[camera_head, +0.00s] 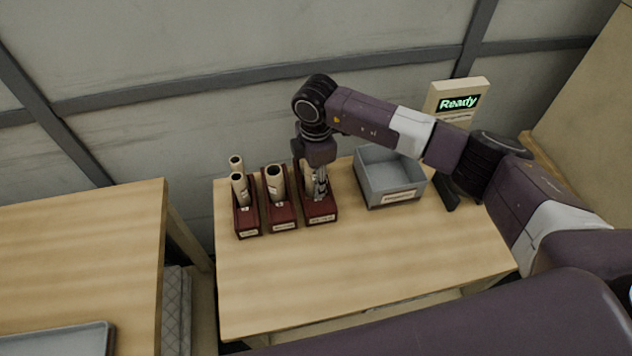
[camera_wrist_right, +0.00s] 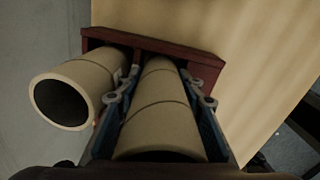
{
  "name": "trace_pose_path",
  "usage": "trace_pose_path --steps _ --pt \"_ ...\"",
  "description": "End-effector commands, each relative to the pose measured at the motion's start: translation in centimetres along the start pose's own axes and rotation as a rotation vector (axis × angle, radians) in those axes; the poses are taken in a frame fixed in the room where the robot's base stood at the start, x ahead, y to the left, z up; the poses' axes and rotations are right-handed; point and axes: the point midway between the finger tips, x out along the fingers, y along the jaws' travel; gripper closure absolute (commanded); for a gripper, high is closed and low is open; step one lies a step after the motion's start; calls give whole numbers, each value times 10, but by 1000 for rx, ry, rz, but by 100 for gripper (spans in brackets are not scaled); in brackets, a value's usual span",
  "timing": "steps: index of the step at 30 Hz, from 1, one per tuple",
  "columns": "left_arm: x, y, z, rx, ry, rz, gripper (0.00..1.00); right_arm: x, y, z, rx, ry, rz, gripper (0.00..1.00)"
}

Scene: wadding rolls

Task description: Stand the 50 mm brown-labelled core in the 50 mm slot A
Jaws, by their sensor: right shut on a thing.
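My right gripper (camera_head: 320,190) points down over the rightmost dark red rack (camera_head: 322,218). It is shut on a tan cardboard core (camera_wrist_right: 160,118), with a finger on either side in the right wrist view. The held core's far end meets the dark red rack (camera_wrist_right: 205,66); I cannot tell whether it is fully seated. A second tan core (camera_wrist_right: 77,92) stands beside it, left of the gripper. No brown label shows clearly on the held core, and the slot letters are too small to read. My left gripper is not in view.
Left of it stand a middle rack (camera_head: 282,215) and a left rack (camera_head: 246,222), both holding cores. The table front (camera_head: 360,285) is clear.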

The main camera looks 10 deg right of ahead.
Motion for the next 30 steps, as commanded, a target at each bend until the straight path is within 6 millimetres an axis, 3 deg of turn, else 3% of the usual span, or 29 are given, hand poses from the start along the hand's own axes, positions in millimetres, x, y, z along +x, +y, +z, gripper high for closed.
trace_pose_path --steps 1,11,12,18,26,30 --pt "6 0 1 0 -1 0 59 23 -11 -1 -1 -4 -26 89" --pt "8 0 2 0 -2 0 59 27 -11 0 1 -4 -26 89" --pt "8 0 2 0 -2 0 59 27 -11 0 1 -4 -26 63" --pt "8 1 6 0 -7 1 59 26 -12 -1 0 -3 -28 43" --pt "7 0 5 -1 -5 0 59 24 -12 0 2 -5 -30 43" --pt "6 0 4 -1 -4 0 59 10 -12 0 0 -4 -27 43"
